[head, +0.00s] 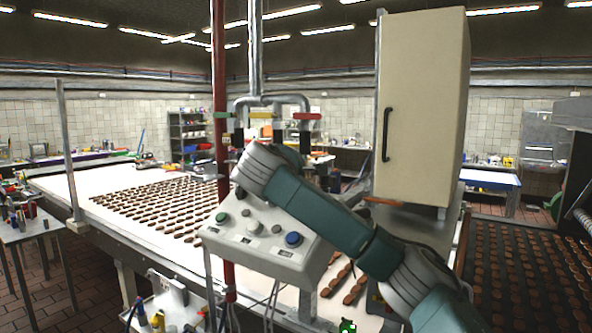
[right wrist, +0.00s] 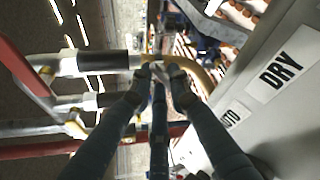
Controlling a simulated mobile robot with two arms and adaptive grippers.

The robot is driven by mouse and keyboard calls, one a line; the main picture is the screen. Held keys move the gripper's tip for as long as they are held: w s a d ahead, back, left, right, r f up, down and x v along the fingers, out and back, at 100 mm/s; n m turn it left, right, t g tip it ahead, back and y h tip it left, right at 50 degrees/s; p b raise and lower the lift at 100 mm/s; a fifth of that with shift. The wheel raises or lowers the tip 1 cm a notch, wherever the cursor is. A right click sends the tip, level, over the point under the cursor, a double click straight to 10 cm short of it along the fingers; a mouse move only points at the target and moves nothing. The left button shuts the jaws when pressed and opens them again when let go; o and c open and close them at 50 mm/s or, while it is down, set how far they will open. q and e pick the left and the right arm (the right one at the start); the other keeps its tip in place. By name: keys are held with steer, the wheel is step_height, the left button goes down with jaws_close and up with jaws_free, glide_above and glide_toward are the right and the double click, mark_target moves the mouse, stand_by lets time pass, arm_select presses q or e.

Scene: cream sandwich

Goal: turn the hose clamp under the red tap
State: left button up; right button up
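The red tap (head: 306,116) is the rightmost of three taps on a grey pipe manifold in the head view. In the right wrist view a red handle (right wrist: 22,68) lies at the left, with a pipe and dark sleeve (right wrist: 105,62) running right from it. In the head view my right arm hides this gripper. My left gripper is out of view.
A green tap (head: 222,115) and a yellow tap (head: 261,115) stand left of the red one. A control box (head: 265,240) sits below my arm. A beige cabinet (head: 425,100) stands close on the right; a panel labelled DRY (right wrist: 285,75) is close to the gripper.

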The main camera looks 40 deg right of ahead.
steer(key=shift+r, duration=0.1)
jaws_close()
steer(key=b, duration=0.2)
steer(key=m+t+b, duration=0.1)
steer(key=b, duration=0.1)
steer(key=shift+f+m, duration=0.3)
steer(key=shift+r, duration=0.1)
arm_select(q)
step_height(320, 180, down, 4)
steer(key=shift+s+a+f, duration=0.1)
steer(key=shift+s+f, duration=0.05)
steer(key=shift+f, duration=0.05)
arm_select(e)
steer(key=shift+r+m, duration=0.25)
steer(key=shift+m, duration=0.05)
steer(key=shift+s, duration=0.1)
steer(key=o, duration=0.8)
jaws_free()
steer(key=shift+f, duration=0.25)
